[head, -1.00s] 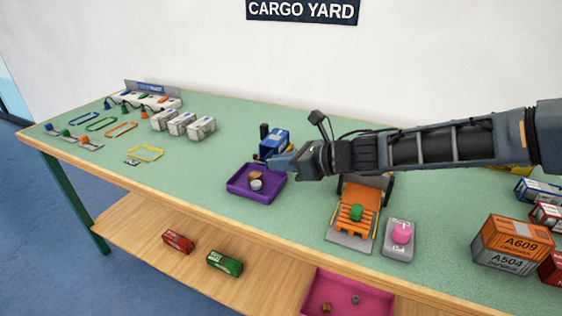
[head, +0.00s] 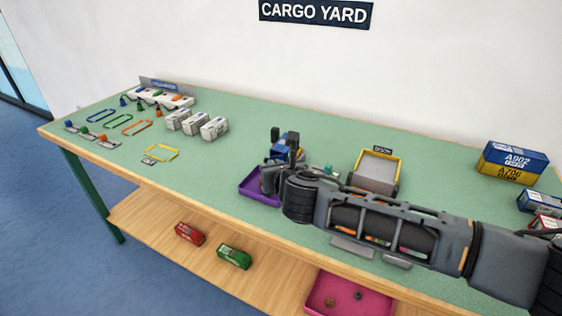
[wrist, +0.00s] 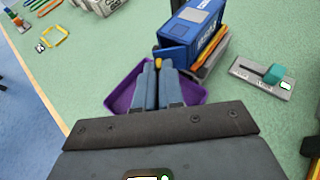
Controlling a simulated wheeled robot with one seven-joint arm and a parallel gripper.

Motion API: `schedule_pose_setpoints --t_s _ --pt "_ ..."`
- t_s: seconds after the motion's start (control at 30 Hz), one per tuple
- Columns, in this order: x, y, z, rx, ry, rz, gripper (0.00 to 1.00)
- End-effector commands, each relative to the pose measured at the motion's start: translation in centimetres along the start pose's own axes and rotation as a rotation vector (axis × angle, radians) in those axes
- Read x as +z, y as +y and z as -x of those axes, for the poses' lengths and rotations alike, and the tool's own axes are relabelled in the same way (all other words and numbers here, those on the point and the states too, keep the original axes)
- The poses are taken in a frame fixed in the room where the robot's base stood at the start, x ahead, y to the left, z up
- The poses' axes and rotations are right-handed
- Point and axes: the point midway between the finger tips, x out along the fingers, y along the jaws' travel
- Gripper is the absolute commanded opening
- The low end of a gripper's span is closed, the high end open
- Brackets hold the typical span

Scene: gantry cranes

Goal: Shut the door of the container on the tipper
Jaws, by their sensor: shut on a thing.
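The blue container (wrist: 197,32) sits on the tipper (wrist: 212,55), whose orange-yellow edge shows beside it in the wrist view. The container (head: 284,152) is partly hidden by my arm in the head view. Its blue door (wrist: 173,55) stands open at the near end, swung out toward my gripper. My gripper (wrist: 158,72) is closed at the door's outer edge, with a small orange-yellow piece, seemingly the handle, at the fingertips. The fingers are over the purple tray (wrist: 119,97), which lies in front of the container. The tray's contents are hidden.
A grey base with a green lever (wrist: 275,74) stands right of the tipper. A grey tipping bed with a yellow rim (head: 377,168) stands further right. White containers (head: 198,124) and coloured loops lie left. Stacked containers (head: 513,163) stand far right.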

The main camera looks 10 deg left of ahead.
Motion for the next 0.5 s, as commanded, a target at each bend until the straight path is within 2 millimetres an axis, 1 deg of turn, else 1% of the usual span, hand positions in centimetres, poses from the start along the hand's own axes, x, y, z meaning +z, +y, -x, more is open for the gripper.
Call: schedule_pose_setpoints --t_s 0.03,0.23,0.5 --pt "0.3 0.5 0.0 -0.04 0.002 -0.018 0.0" --pt "0.4 1.1 -0.7 -0.211 0.002 -0.087 0.0" --pt "0.6 1.4 -1.6 -0.403 0.001 -0.164 0.0"
